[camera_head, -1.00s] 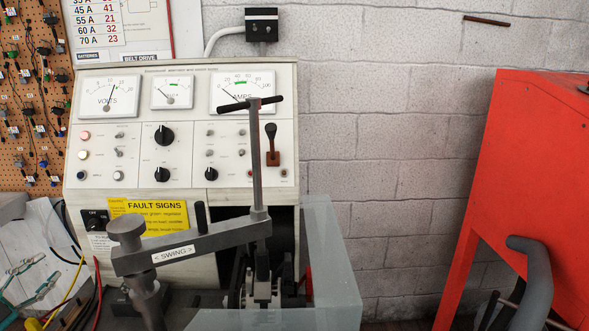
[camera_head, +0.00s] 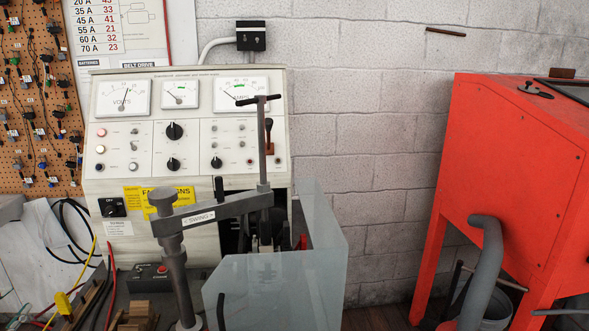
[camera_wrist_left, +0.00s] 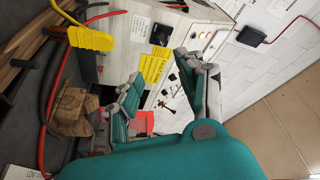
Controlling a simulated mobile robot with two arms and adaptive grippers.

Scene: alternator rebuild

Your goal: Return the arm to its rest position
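My right gripper is in neither view.
The test bench (camera_head: 188,150) carries a grey swing arm (camera_head: 215,208) and a clear guard (camera_head: 285,290). A yellow clip (camera_head: 63,303) and cables lie at the lower left; the clip also shows in the wrist view (camera_wrist_left: 90,39). A red cabinet (camera_head: 520,170) stands right.

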